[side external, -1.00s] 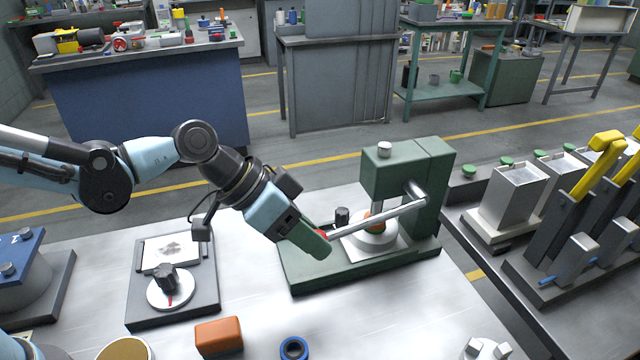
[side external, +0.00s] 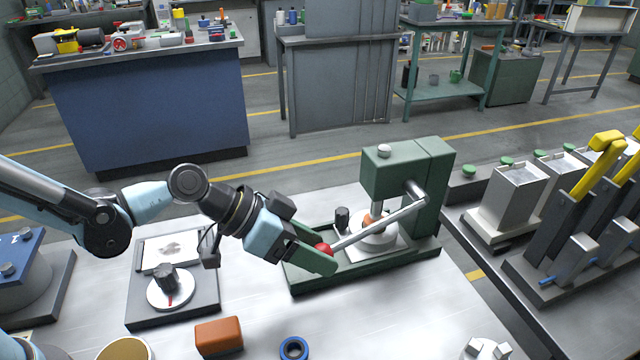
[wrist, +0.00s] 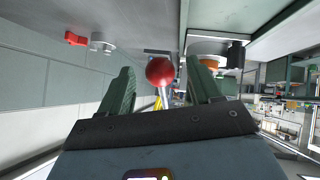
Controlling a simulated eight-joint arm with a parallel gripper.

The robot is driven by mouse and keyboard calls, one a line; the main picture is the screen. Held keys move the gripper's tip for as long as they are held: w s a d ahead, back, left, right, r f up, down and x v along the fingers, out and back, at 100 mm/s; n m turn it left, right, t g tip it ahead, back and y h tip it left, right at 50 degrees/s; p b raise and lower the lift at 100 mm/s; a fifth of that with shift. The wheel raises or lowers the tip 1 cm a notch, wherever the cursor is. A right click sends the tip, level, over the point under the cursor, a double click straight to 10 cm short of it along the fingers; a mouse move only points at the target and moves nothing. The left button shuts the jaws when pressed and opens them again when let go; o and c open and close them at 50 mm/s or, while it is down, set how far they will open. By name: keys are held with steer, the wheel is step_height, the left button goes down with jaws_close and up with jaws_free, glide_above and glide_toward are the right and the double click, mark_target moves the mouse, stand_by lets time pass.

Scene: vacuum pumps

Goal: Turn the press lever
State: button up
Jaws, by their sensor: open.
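The green press (side external: 428,190) stands on the bench with its base to the left. Its silver lever (side external: 372,228) slopes down to the left from the pivot and ends in a red ball knob (side external: 323,250). My gripper (side external: 325,260) is open at the knob, with its green fingers pointing right and down. In the wrist view the red knob (wrist: 160,71) sits between the two open fingers of my gripper (wrist: 160,88); whether they touch it cannot be told. A white round piece with an orange part (side external: 372,235) is under the press head, partly hidden by the lever.
A dial plate (side external: 172,290) lies left of the press. An orange block (side external: 219,337) and a blue ring (side external: 294,348) are in front. A side bench at right holds metal containers (side external: 512,195) and yellow-handled levers (side external: 597,165). Bare bench lies in front of the press.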

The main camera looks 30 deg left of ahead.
steer(key=shift+v, duration=0.85)
steer(key=shift+a, duration=0.1)
steer(key=shift+v, duration=3)
steer(key=s+a+n+t+y, duration=0.2)
steer(key=a+n+y, duration=0.5)
steer(key=a, duration=1.2)
steer(key=shift+s+a+n+y, duration=0.15)
steer(key=shift+s+n+y, duration=0.25)
steer(key=shift+s+y, duration=0.4)
